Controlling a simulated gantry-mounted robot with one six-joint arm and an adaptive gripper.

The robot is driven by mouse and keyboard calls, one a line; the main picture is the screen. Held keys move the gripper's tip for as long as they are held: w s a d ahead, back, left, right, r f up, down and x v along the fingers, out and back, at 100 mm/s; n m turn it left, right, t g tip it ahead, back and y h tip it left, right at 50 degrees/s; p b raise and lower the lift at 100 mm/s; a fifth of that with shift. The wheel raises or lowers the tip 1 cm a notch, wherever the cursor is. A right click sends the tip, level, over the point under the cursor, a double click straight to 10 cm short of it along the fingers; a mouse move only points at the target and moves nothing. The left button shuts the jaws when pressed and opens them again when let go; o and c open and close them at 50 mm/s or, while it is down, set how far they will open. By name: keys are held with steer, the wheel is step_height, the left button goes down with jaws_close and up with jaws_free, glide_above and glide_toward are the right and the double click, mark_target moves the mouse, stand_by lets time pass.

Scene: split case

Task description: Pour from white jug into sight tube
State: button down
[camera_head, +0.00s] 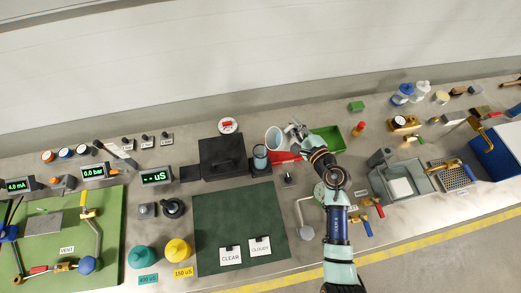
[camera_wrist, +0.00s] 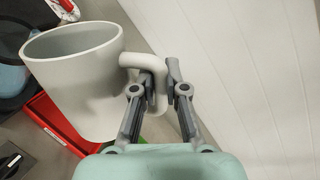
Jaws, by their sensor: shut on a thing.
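The white jug (camera_head: 274,138) is in my gripper (camera_head: 293,131), up over the back of the bench. In the wrist view the jug (camera_wrist: 85,85) shows its wide open rim at upper left, and my gripper (camera_wrist: 160,75) is shut on its handle (camera_wrist: 158,98). The inside looks pale grey; I cannot tell how much liquid it holds. A short clear, bluish tube (camera_head: 260,157), which looks like the sight tube, stands upright at the right edge of the black block. The jug is just behind and to the right of it, apart from it in the picture.
A black block (camera_head: 222,158) stands left of the tube. A red tray (camera_head: 286,158) and a green bin (camera_head: 328,139) lie close by my wrist. A dark green mat (camera_head: 235,210) with two labels lies in front. Yellow (camera_head: 177,252) and teal (camera_head: 140,258) bottles stand front left.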

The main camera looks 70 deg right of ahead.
steer(key=shift+w+a+r+n, duration=0.25)
steer(key=shift+w+r+n, duration=0.1)
steer(key=shift+r+n, duration=0.2)
steer(key=shift+w+a+r+n, duration=0.25)
steer(key=shift+w+r+n, duration=0.05)
steer(key=shift+r+n, duration=0.2)
stand_by(2.5)
steer(key=shift+s+d+f+m, duration=0.35)
steer(key=shift+s+f+m, duration=0.05)
steer(key=shift+f+m, duration=0.2)
steer(key=shift+s+d+f+m, duration=0.3)
steer(key=shift+s+f+m, duration=0.05)
steer(key=shift+f+m, duration=0.2)
steer(key=shift+s+f+m, duration=0.1)
steer(key=shift+f+m, duration=0.2)
steer(key=shift+f, duration=0.05)
steer(key=s+d+f+m+t, duration=0.2)
steer(key=s+d+f+m, duration=0.3)
steer(key=f+m, duration=0.3)
steer(key=shift+s+f+m, duration=0.4)
steer(key=shift+s+f, duration=0.15)
steer(key=shift+f, duration=0.45)
